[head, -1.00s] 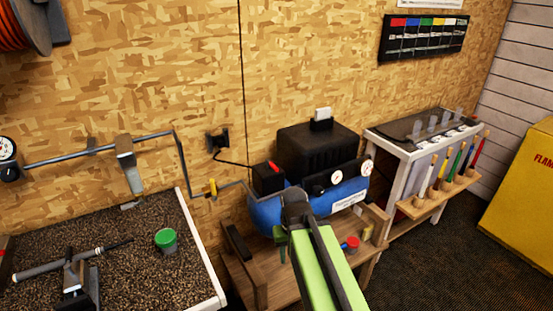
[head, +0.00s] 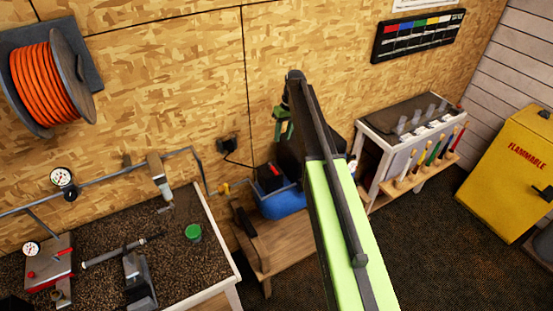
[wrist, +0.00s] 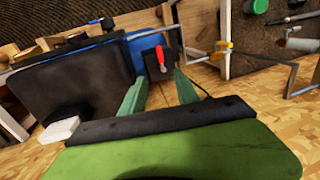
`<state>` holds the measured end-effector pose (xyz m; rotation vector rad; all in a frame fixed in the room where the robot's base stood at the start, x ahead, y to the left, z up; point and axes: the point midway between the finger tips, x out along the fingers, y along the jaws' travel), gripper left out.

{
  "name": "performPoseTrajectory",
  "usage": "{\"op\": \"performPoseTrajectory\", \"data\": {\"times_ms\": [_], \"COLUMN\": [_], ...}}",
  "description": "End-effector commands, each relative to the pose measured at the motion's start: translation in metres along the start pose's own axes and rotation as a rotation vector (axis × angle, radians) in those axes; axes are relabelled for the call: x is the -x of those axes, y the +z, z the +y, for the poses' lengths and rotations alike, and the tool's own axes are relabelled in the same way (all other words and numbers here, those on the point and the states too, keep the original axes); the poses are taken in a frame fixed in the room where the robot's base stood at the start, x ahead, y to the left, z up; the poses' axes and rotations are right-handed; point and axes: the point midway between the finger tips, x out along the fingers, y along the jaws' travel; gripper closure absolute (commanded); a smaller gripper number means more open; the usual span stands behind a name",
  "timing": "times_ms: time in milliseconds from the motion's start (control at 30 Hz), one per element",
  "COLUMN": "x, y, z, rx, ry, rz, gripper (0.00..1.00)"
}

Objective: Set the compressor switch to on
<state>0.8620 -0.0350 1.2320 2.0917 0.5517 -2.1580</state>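The compressor has a blue tank (head: 285,203) and a black switch box (head: 268,180) at its left end. A red switch lever (head: 274,170) stands on that box, and its on or off position cannot be told. My gripper (head: 283,130) is above the switch box in the head view, pointing down. My arm hides much of the compressor's black housing (head: 290,150). In the wrist view my gripper (wrist: 160,76) has its green fingers apart and nothing between them. The red lever (wrist: 161,58) shows just beyond the gap between the fingertips, apparently not touched.
A pipe with a yellow valve (head: 226,188) runs left of the compressor. A workbench (head: 215,235) with a green-lidded pot (head: 193,232) stands at left. A rack of coloured-handled tools (head: 425,165) and a yellow cabinet (head: 520,170) are at right. A white block (wrist: 60,132) sits on the housing.

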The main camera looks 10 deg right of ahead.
Motion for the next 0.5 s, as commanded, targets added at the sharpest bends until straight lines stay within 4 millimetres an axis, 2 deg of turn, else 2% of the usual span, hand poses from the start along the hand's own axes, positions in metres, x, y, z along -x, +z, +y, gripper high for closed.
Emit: {"op": "performPoseTrajectory", "data": {"times_ms": [267,500], "x": [-0.024,-0.072], "y": [0.001,0.002], "z": [0.001,0.002], "rx": [-0.001,-0.001], "ry": [0.000,0.001], "rz": [0.000,0.000], "gripper": [0.63,0.63]}}
